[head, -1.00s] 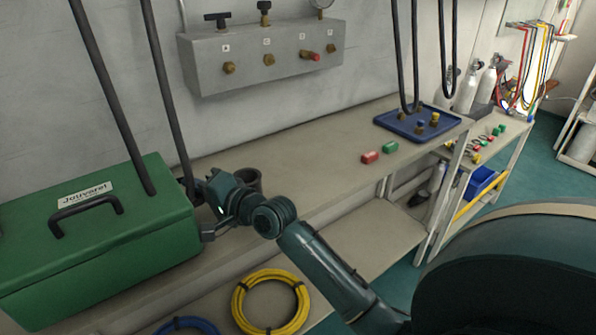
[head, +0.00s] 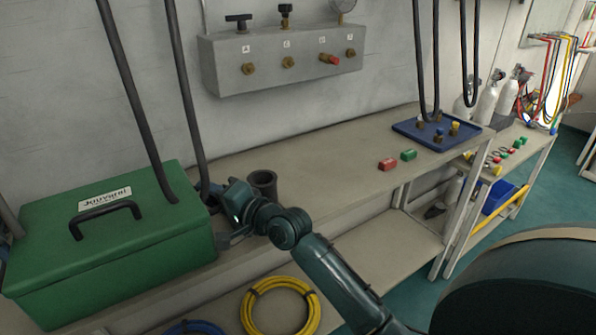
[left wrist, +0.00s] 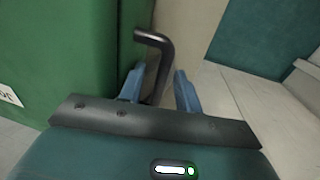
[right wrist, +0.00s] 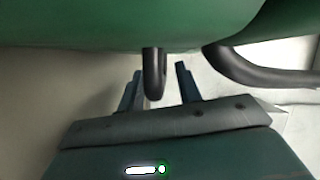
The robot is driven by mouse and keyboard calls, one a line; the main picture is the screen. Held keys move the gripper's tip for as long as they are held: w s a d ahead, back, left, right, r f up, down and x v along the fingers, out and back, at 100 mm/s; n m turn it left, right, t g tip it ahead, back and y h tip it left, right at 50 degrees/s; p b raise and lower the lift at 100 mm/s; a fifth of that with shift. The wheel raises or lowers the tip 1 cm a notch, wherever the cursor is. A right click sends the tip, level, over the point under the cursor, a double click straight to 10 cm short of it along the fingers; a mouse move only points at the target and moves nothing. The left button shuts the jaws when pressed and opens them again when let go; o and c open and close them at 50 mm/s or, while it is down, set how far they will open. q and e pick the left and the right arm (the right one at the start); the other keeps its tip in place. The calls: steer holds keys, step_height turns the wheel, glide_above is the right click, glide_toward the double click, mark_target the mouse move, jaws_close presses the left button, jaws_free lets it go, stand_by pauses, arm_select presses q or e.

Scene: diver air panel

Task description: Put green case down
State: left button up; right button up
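The green case (head: 120,265) stands upright at the left end of the workbench (head: 330,150), top handle and white label facing up. It appears to rest on the bench; its underside is hidden. My right gripper (head: 232,232) is at the case's right end. In the right wrist view its fingers (right wrist: 158,88) are apart, with a black side handle (right wrist: 154,72) between them and gaps visible. In the left wrist view my left gripper (left wrist: 158,90) is open, its fingers either side of another black handle (left wrist: 160,48) beside the green case (left wrist: 60,60).
Black hoses (head: 135,110) hang down behind and over the case. A dark cup (head: 263,184) stands just right of it. Red (head: 388,164) and green (head: 408,155) blocks and a blue tray (head: 440,133) lie farther right. A yellow hose coil (head: 280,308) lies below.

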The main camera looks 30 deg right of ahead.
steer(key=v, duration=1.2)
arm_select(q)
step_height(320, 180, up, 11)
steer(key=a, duration=0.2)
steer(key=shift+r, duration=0.15)
